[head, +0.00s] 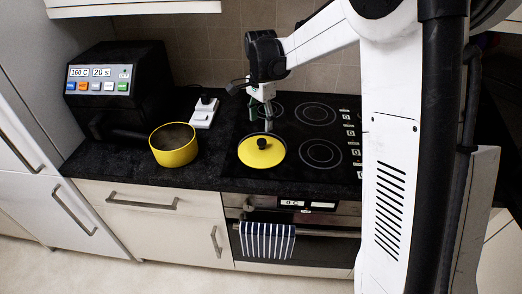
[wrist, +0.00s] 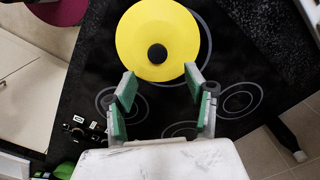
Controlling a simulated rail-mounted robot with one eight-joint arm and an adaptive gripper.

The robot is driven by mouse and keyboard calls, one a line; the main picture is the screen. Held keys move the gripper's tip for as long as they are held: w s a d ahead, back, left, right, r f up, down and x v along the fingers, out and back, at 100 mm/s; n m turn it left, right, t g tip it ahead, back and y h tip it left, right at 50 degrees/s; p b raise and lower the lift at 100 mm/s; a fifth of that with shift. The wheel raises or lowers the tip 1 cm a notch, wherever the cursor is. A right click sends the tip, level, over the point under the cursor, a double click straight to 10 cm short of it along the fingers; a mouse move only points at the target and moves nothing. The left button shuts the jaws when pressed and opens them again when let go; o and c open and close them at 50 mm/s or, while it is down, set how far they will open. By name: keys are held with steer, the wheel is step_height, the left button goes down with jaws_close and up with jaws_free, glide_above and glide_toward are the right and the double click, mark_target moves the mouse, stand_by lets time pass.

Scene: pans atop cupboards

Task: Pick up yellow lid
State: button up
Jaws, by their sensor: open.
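The yellow lid (head: 262,158) is a flat round disc with a black knob (head: 262,143). It lies on the front left part of the black cooktop. In the wrist view the lid (wrist: 157,28) is at the top centre, with its knob (wrist: 157,54) just beyond the fingertips. My gripper (head: 268,124) is open and empty, behind and above the lid in the head view. In the wrist view its two green-and-grey fingers (wrist: 160,80) are spread wide, with the lid's edge near their tips. I see no contact with the knob.
A yellow pot (head: 174,156) with a dark handle stands on the counter left of the lid. A black appliance (head: 117,88) and a white block (head: 204,113) stand behind it. A striped towel (head: 267,241) hangs on the oven front. The cooktop (head: 320,152) right of the lid is clear.

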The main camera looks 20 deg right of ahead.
mark_target(262, 140)
steer(key=shift+s+f+p, duration=0.2)
steer(key=shift+f+p, duration=0.25)
steer(key=shift+f, duration=4.25)
jaws_close()
